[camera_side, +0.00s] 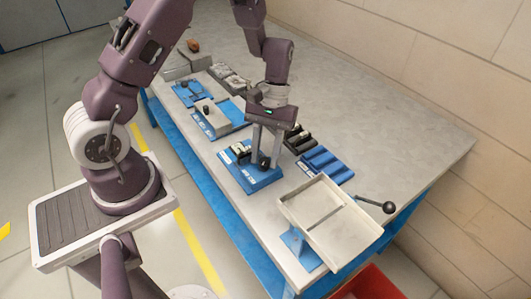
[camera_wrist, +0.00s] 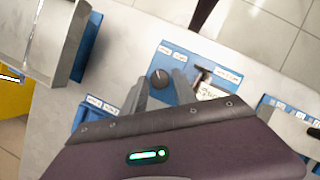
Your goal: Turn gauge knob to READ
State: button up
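A round black knob (camera_wrist: 160,77) with a pale pointer line sits on a small blue panel (camera_wrist: 172,52) with white labels too small to read. In the side view the panel (camera_side: 262,181) lies near the table's front edge, and the knob is mostly hidden by my fingers. My gripper (camera_wrist: 159,76) points down at the panel, its two grey fingers apart, one on each side of the knob. In the side view my gripper (camera_side: 265,158) is low over the panel. I cannot tell whether the fingers touch the knob.
A black T-shaped handle (camera_wrist: 202,75) and a pale block stand on the same panel, close to one finger. A metal tray (camera_side: 330,218) stands at the right, with a black ball lever (camera_side: 388,207) beside it. Blue bins (camera_side: 325,164) lie behind. The back right tabletop is clear.

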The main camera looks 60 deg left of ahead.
jog(key=shift+o, duration=0.9)
jog(key=v, duration=0.7)
jog(key=shift+r, duration=0.15)
jog(key=s+d+r+m+t+y, duration=0.1)
jog(key=s+d+r+m+t, duration=0.15)
jog(key=r, duration=0.45)
jog(key=s+d+r+m+t, duration=0.1)
jog(key=s+r+t, duration=0.1)
jog(key=s+r, duration=0.35)
jog(key=s+r+m+t+y, duration=0.1)
jog(key=s+r+m+t, duration=0.2)
jog(key=s, duration=0.7)
notch_tip(320, 180, up, 2)
jog(key=shift+d+r+m+t+y, duration=0.1)
jog(key=shift+d+m+t+y, duration=0.25)
jog(key=shift+t, duration=0.6)
